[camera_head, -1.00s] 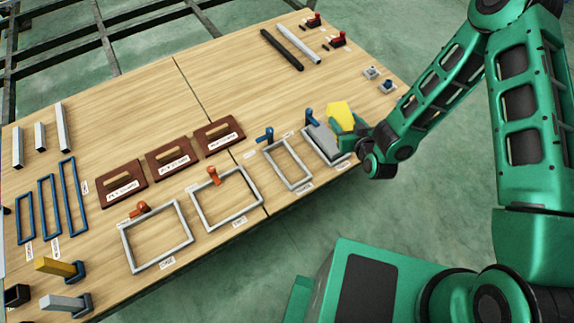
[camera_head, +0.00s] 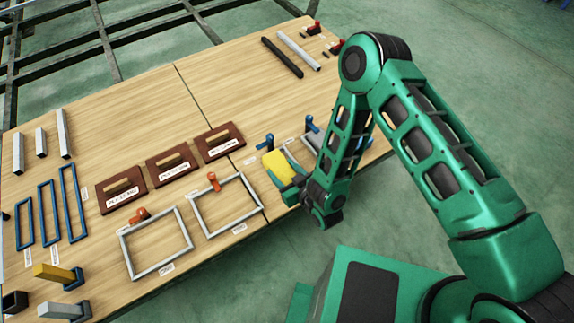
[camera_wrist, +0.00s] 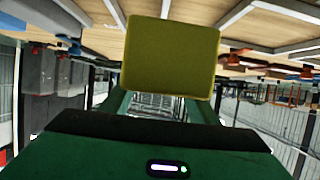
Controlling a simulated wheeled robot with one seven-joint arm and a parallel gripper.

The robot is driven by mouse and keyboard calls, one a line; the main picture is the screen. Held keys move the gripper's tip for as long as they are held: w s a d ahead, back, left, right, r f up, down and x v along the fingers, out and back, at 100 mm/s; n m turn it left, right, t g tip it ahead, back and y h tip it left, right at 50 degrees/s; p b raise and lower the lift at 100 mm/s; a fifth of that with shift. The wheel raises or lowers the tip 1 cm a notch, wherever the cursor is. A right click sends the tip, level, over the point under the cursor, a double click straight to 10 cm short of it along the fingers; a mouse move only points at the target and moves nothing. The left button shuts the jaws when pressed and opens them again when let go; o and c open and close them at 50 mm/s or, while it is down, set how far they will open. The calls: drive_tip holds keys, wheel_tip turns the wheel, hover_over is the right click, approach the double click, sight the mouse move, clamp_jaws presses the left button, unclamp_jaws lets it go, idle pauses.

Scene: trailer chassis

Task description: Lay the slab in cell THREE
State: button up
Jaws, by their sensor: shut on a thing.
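My gripper (camera_head: 287,184) is shut on a yellow slab (camera_head: 279,166) at its near edge. The slab fills the top middle of the wrist view (camera_wrist: 170,55). In the head view it covers most of the third grey frame from the left (camera_head: 291,153), the narrow one, whose far-right edge shows beside it. The slab appears raised; its exact height over the frame is unclear. This frame's label cannot be read. A blue clamp (camera_head: 266,144) stands at its far end.
Two larger empty frames (camera_head: 157,268) (camera_head: 226,236) with orange clamps lie to the left. A further frame holding a grey slab (camera_head: 314,143) is partly hidden by my arm. Brown handled plates (camera_head: 171,166) lie behind. The table's back middle is clear.

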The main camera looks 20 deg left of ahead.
drive_tip(key=w+f, duration=0.1)
drive_tip(key=w, duration=0.1)
drive_tip(key=w+a+f, duration=0.1)
drive_tip(key=w+f, duration=0.1)
drive_tip(key=w, duration=0.1)
drive_tip(key=w+f, duration=0.1)
drive_tip(key=w, duration=0.2)
drive_tip(key=shift+w+a+f, duration=0.1)
drive_tip(key=shift+a+f, duration=0.05)
drive_tip(key=shift+f, duration=0.2)
drive_tip(key=shift+w+f, duration=0.1)
drive_tip(key=shift+f, duration=1.95)
drive_tip(key=shift+f, duration=0.1)
drive_tip(key=o, duration=1.1)
drive_tip(key=shift+c, duration=0.2)
drive_tip(key=v, duration=1.2)
